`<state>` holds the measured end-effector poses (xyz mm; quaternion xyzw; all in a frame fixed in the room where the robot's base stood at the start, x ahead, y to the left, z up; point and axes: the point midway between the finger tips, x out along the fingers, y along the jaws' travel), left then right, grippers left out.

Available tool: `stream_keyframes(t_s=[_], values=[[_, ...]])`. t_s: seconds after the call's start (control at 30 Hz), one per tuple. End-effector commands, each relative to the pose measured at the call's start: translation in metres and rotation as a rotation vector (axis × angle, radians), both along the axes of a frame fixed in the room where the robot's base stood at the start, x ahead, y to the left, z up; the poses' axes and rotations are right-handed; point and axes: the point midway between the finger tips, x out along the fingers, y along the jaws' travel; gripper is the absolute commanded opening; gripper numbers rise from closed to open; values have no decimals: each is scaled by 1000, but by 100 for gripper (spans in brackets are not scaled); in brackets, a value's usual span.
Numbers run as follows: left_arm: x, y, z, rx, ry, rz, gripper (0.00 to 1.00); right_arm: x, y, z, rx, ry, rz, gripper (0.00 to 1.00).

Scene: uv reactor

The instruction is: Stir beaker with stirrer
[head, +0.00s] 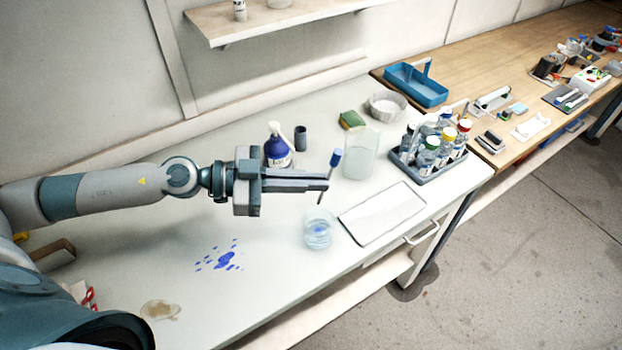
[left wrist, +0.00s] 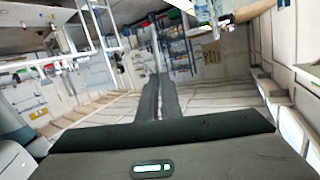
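My left gripper (head: 326,181) reaches in from the left above the white bench. Its fingers are close together on the stirrer (head: 336,158), which has a blue handle above the fingertips and a thin rod below them. The stirrer is tilted, its lower end toward the left. The clear beaker (head: 318,232) with pale blue liquid stands just below. The rod shows down to about the beaker's rim; I cannot tell whether it enters. In the left wrist view the long dark fingers (left wrist: 158,80) lie nearly together; the stirrer cannot be made out there. My right gripper is not in view.
A white tray (head: 382,214) lies right of the beaker. Blue spots (head: 222,258) mark the bench at left front. The bench's front edge is near the beaker.

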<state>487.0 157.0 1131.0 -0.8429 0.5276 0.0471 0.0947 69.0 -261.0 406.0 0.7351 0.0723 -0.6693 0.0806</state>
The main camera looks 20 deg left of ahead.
Motion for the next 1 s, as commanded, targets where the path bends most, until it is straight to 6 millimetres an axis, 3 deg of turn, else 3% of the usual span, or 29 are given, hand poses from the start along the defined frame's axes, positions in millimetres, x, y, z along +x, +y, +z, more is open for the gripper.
stream_keyframes(t_s=[0.47, 1.0], values=[[-1, -9, -27, 0, -1, 0, 0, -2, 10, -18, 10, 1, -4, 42], [-2, -14, -62, 0, 1, 0, 0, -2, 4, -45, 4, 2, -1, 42]])
